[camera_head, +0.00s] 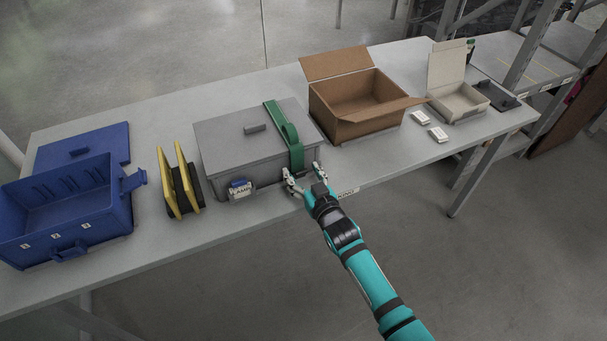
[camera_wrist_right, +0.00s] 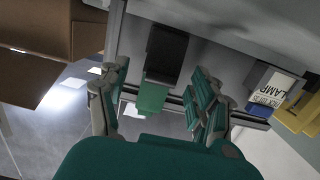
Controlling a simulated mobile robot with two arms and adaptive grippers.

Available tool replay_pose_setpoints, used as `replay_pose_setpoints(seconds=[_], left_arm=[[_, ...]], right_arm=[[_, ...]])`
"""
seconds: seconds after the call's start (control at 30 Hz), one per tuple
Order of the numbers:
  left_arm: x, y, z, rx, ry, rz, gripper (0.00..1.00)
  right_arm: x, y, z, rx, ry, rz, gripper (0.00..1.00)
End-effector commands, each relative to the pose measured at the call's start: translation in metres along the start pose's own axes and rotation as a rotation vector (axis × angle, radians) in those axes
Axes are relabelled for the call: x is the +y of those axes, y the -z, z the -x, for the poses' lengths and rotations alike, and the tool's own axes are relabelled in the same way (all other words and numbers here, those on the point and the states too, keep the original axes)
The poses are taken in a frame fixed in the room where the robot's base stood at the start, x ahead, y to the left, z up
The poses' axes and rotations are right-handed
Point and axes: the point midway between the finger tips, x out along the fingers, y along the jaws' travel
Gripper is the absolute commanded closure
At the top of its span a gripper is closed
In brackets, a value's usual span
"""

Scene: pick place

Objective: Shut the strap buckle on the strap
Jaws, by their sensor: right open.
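A green strap (camera_head: 288,133) runs over the lid of a grey lidded box (camera_head: 228,148) and down its front near the right end. In the right wrist view a dark block, which looks like the buckle (camera_wrist_right: 166,52), sits on the box front, with a green strap end (camera_wrist_right: 153,97) showing beside it. My right gripper (camera_head: 303,174) is at the lower front of the box by the strap. Its fingers are open, on either side of the strap end, with a gap to each. Whether the buckle is latched I cannot tell. My left gripper is not in view.
A blue padlock-like piece with a LAMP tag (camera_head: 240,190) hangs at the box front. Right are an open cardboard box (camera_head: 355,105), a small carton (camera_head: 458,101) and white blocks (camera_head: 438,134).

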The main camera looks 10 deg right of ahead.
Motion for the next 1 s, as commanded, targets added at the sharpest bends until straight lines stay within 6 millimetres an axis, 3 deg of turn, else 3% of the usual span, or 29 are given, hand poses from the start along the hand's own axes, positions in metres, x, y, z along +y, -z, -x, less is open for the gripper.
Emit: replay_pose_setpoints(seconds=[0.17,0.63,0.8,1.0], left_arm=[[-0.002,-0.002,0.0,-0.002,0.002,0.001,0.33],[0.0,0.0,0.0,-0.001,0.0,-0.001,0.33],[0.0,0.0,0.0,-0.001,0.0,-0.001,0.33],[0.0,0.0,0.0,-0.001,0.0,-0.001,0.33]], right_arm=[[0.0,-0.001,0.011,-0.001,0.0,0.0,0.35],[0.0,-0.001,0.102,-0.002,0.0,0.0,0.35],[0.0,0.0,0.117,0.0,0.0,0.0,0.35],[0.0,0.0,0.12,0.0,0.0,0.0,0.35]])
